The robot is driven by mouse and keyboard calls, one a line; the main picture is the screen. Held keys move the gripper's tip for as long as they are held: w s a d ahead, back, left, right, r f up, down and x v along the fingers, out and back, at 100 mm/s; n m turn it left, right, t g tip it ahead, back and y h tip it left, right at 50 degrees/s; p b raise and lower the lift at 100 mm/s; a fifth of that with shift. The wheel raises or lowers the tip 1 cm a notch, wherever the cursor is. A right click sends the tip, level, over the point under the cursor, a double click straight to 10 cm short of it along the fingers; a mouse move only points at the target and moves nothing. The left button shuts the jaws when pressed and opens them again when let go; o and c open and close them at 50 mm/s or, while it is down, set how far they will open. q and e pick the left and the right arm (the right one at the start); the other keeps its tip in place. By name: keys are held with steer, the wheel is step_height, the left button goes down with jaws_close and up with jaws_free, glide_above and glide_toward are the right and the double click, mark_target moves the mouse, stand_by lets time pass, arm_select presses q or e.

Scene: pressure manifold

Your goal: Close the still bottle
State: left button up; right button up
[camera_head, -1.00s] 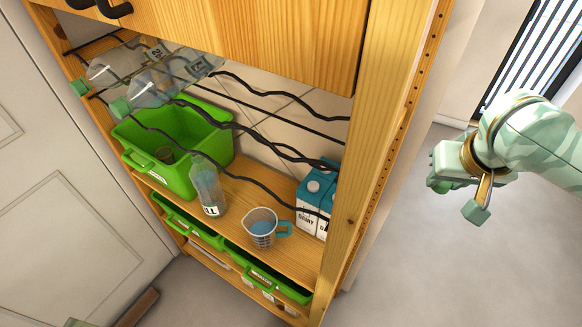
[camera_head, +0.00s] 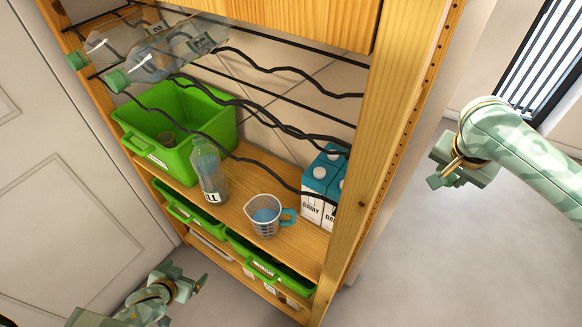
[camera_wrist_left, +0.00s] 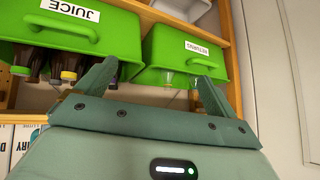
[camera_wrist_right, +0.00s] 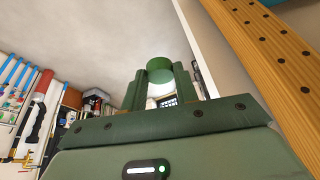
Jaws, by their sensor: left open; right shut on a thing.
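The clear bottle (camera_head: 209,172) stands upright on the wooden shelf, beside the measuring cup. Its white label shows only a few letters, ending in "LL", and no cap is visible on its top. My right gripper (camera_head: 441,168) is off to the right, outside the shelf frame and far from the bottle. In the right wrist view it is shut on a green cap (camera_wrist_right: 160,69). My left gripper (camera_head: 196,284) is low at the left, in front of and below the shelf, open and empty. It also shows open in the left wrist view (camera_wrist_left: 155,78).
A measuring cup (camera_head: 265,216) and blue-white dairy cartons (camera_head: 321,185) stand right of the bottle; a green crate (camera_head: 190,155) is behind left. Wavy black rack bars (camera_head: 245,103) cross above, holding lying bottles with green caps (camera_head: 116,81). A wooden post (camera_head: 375,160) lies between bottle and right gripper.

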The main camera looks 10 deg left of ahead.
arm_select(q)
steer(key=w+r+t+b, duration=0.1)
steer(key=w+r+t, duration=0.1)
steer(key=w+r, duration=0.55)
arm_select(e)
steer(key=f, duration=0.1)
steer(key=w+d+f+m, duration=0.1)
steer(key=f, duration=0.1)
steer(key=f+m, duration=0.1)
steer(key=f, duration=0.1)
steer(key=shift+w+d+f+g+h, duration=0.1)
steer(key=shift+w+d+g+h, duration=0.2)
steer(key=shift+d+h, duration=0.1)
arm_select(q)
steer(key=t+h+b, duration=0.2)
steer(key=t, duration=0.1)
glide_toward(207, 193)
steer(key=w, duration=0.2)
steer(key=shift+s+d+f, duration=0.1)
arm_select(e)
steer(key=f, duration=0.1)
steer(key=d+f+m, duration=0.1)
steer(key=f, duration=0.1)
steer(key=w+d+f+m, duration=0.1)
steer(key=shift+f+g+h, duration=0.2)
steer(key=shift+g+h, duration=0.1)
steer(key=shift+h, duration=0.1)
